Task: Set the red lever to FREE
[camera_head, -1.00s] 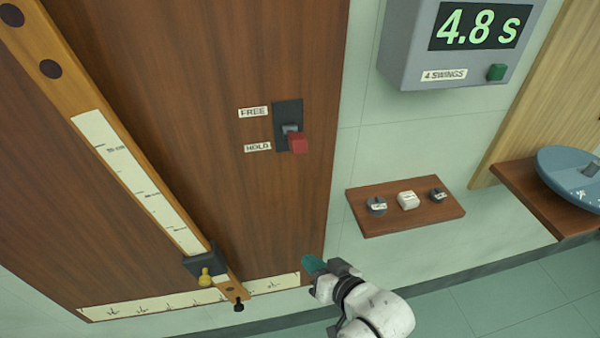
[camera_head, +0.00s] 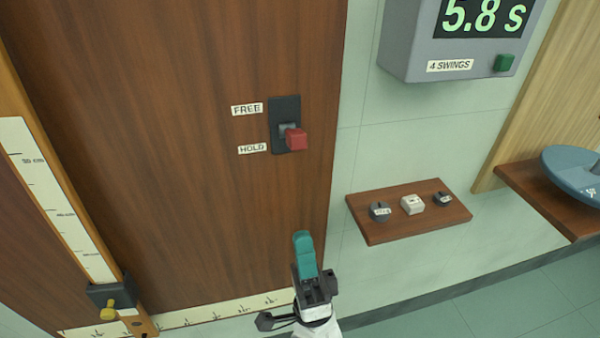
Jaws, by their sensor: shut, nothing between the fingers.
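The red lever (camera_head: 296,139) sticks out of a dark slotted plate (camera_head: 284,108) on the brown wooden panel. Its red end is at the low part of the plate, level with the HOLD label (camera_head: 252,148). The FREE label (camera_head: 247,109) is above, beside the upper part of the plate. My gripper (camera_head: 303,240) is below the lever, apart from it, with its teal fingers pointing up. The fingers are together and hold nothing.
A wooden shelf (camera_head: 390,230) with two dark knobs and a white block is on the wall at right. A grey timer box (camera_head: 400,50) reads 5.8 s above it. A yellow scale bar (camera_head: 40,190) with a dark slider (camera_head: 108,292) is at left. The panel between my gripper and the lever is clear.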

